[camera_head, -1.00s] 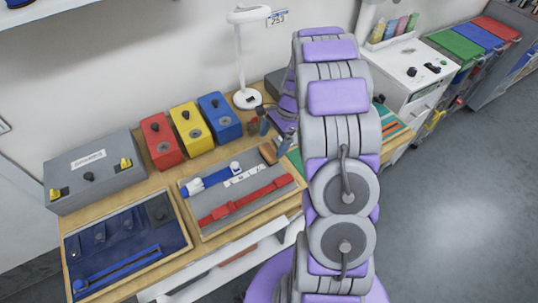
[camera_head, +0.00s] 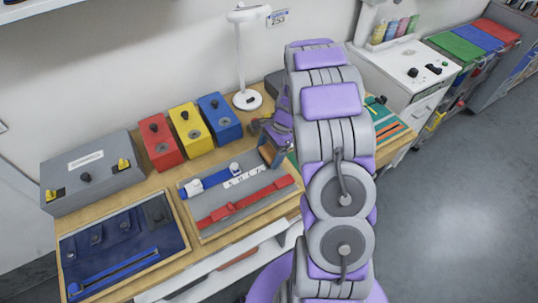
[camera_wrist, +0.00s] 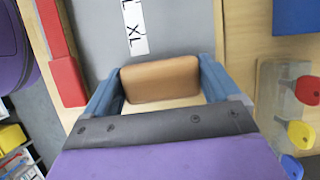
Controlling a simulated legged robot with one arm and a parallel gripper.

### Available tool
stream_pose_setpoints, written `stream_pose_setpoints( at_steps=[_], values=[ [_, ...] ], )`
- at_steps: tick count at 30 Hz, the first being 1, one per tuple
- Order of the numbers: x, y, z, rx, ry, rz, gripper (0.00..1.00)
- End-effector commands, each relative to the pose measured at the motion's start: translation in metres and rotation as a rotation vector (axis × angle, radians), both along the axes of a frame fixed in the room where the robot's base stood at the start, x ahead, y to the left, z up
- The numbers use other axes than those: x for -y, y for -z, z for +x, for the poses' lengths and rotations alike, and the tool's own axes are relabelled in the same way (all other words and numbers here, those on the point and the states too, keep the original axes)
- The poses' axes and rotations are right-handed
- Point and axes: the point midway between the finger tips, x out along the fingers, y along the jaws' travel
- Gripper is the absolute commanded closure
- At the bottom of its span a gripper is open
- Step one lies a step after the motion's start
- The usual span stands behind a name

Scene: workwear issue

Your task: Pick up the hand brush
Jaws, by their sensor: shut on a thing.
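The hand brush (camera_wrist: 160,80) shows in the wrist view as a tan-brown block with rounded corners. Its bristles are not visible. My gripper (camera_wrist: 160,88) is shut on it, with one blue-grey finger at its left end and one at its right. I cannot tell whether the brush still touches the tray.
The tray holds a red strap (camera_head: 245,199), a blue strap (camera_head: 205,182) and a white size strip (camera_head: 243,177). Red (camera_head: 159,150), yellow (camera_head: 190,135) and blue (camera_head: 219,124) boxes stand behind. A white lamp (camera_head: 247,99) stands near my arm. A dark blue tray (camera_head: 125,249) lies left.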

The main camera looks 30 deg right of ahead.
Motion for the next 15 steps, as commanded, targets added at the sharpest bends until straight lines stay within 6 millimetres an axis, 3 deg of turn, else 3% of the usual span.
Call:
stream_pose_setpoints(
  at_steps=[3,15],
  values=[
    [0.0000,0.0000,-0.0002,0.000,0.000,0.000,0.42],
    [0.0000,-0.0071,-0.0001,0.000,0.000,0.000,0.43]
  ],
)
